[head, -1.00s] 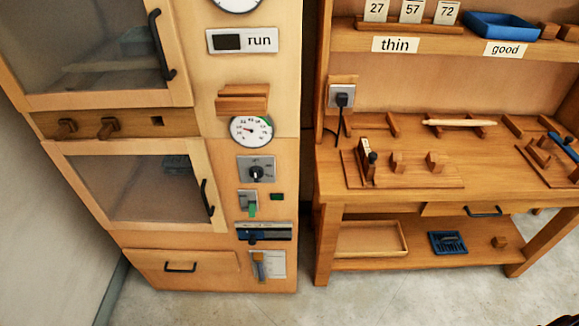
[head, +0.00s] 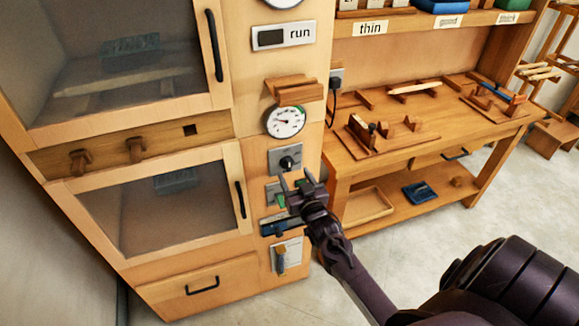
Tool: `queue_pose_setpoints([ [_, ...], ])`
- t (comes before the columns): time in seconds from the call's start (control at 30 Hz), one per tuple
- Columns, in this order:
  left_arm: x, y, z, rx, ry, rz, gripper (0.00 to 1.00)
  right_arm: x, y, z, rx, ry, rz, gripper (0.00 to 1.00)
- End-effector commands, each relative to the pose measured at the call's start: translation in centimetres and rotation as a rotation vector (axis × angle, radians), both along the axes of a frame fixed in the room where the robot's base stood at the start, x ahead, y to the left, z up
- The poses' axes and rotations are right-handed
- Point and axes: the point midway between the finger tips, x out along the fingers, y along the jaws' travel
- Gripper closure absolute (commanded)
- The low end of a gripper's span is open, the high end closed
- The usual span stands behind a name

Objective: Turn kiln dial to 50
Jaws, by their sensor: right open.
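The kiln dial is a black knob (head: 287,163) on a grey plate on the narrow front panel of the wooden kiln cabinet (head: 235,130). The marks around the knob are too small to read. A round white gauge (head: 285,122) with a needle and a green arc sits above it. My right gripper (head: 295,182) is open and empty, its fingers just below the knob. It covers part of the green switch below the dial. I cannot tell whether the fingers touch the panel. My left gripper is not in view.
A small wooden ledge (head: 296,90) juts out above the gauge. A blue-and-black slot unit (head: 281,226) lies below the switch. A workbench (head: 400,160) with wooden fixtures stands to the right, with a blue tray (head: 421,193) on its lower shelf. Grey floor is free in front.

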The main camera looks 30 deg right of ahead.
Motion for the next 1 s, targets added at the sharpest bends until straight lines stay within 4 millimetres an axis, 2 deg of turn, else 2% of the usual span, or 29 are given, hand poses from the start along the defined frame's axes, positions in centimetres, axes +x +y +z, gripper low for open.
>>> queue_pose_setpoints([
  [0.1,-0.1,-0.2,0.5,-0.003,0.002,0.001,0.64,2.1,-0.5,0.2,-0.001,-0.001,0.001,0.40],
  [0.3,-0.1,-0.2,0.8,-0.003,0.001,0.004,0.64,4.3,-0.9,0.0,0.000,0.002,0.002,0.40],
  [0.7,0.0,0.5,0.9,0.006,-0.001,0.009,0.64,4.9,-1.1,-0.1,-0.001,0.002,0.002,0.41],
  [1.0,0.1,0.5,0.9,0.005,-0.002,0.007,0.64,4.9,-1.1,-0.1,0.000,0.003,0.002,0.81],
])
